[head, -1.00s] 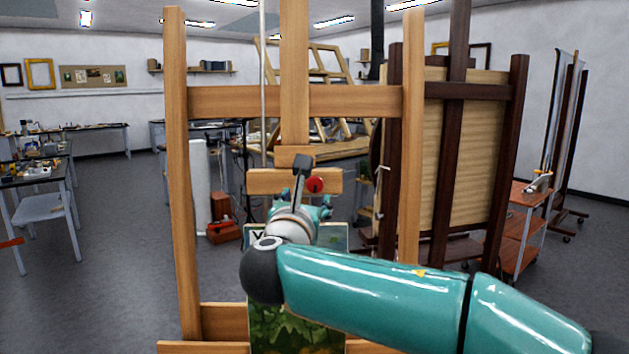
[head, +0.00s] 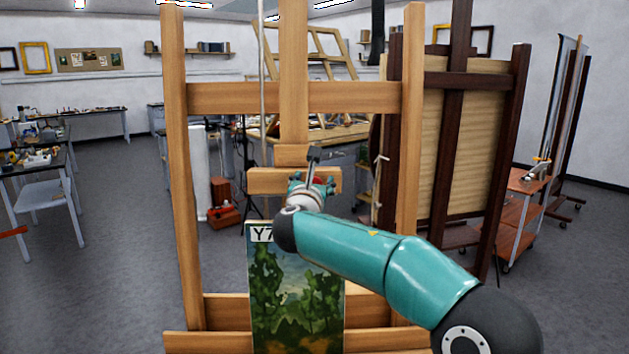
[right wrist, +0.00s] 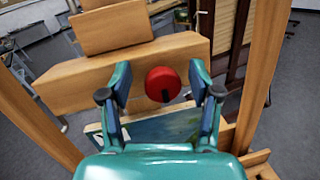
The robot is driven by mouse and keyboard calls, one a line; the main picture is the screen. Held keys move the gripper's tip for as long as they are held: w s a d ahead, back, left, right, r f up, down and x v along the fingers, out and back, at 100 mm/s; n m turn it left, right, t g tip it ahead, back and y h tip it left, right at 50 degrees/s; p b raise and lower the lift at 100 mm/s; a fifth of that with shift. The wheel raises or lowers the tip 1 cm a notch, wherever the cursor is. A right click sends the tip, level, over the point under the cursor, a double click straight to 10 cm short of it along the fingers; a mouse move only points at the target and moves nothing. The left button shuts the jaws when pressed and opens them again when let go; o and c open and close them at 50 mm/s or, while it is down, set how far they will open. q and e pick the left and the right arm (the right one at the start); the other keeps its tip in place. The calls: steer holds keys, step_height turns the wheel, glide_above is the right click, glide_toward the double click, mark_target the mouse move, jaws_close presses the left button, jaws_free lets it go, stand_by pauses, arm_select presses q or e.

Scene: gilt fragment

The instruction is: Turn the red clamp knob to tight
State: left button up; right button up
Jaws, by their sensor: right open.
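The red clamp knob (right wrist: 162,84) is round, with a dark mark at its lower edge, on the front of the easel's wooden clamp block (right wrist: 60,84). In the head view the knob (head: 318,182) is mostly hidden behind my right gripper (head: 312,184). In the right wrist view that gripper (right wrist: 160,77) is open, with one finger on each side of the knob. Gaps show between the fingers and the knob; whether the fingertips reach its depth I cannot tell. My left gripper is not in view.
The light wooden easel (head: 176,200) frames the clamp, with uprights on both sides. A painting (head: 297,300) stands on it below the block. A dark easel (head: 452,160) stands close behind on the right. Open floor (head: 100,270) lies to the left.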

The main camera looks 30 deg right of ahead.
steer(key=shift+c, duration=0.2)
steer(key=c, duration=1.1)
